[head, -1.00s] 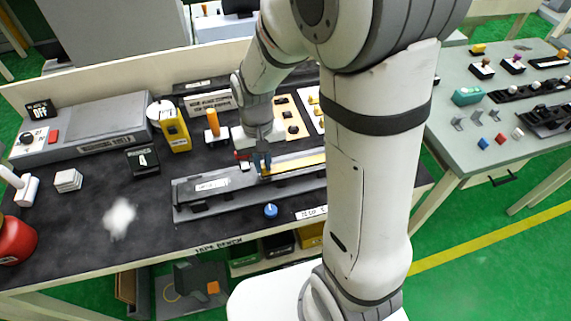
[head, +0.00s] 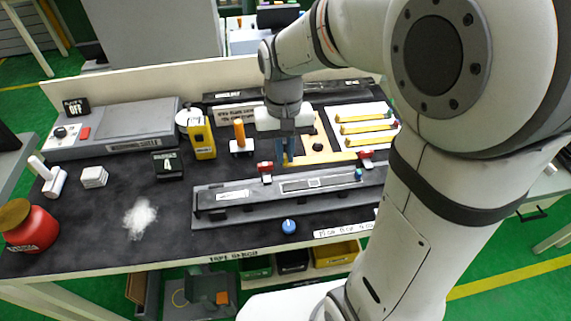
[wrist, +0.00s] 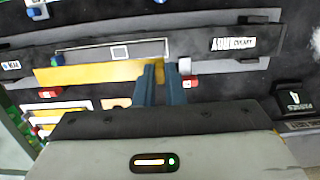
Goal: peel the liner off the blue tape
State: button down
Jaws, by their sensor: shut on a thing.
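My gripper (head: 286,158) points down behind the grey fixture (head: 214,216), its blue fingers shut on one end of a yellow strip, the liner (head: 325,157). In the wrist view the liner (wrist: 90,73) runs from the fingertips (wrist: 155,70) to the left, alongside the fixture. On the fixture lies a pale outlined strip (head: 303,185) with a blue tab (head: 358,174) at its right end, which looks like the blue tape. The tab also shows in the wrist view (wrist: 57,59). The liner appears apart from this strip; its exact height is unclear.
Red clamps (head: 264,170) (head: 365,155) stand at the fixture's rear edge. Behind at right, a white tray (head: 352,111) holds several yellow strips. A yellow device (head: 201,138) and an orange-handled tool (head: 240,136) stand left. A blue knob (head: 289,227) is in front.

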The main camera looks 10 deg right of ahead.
jog(key=shift+r, duration=0.55)
jog(key=shift+r+p, duration=2.45)
jog(key=shift+r, duration=0.55)
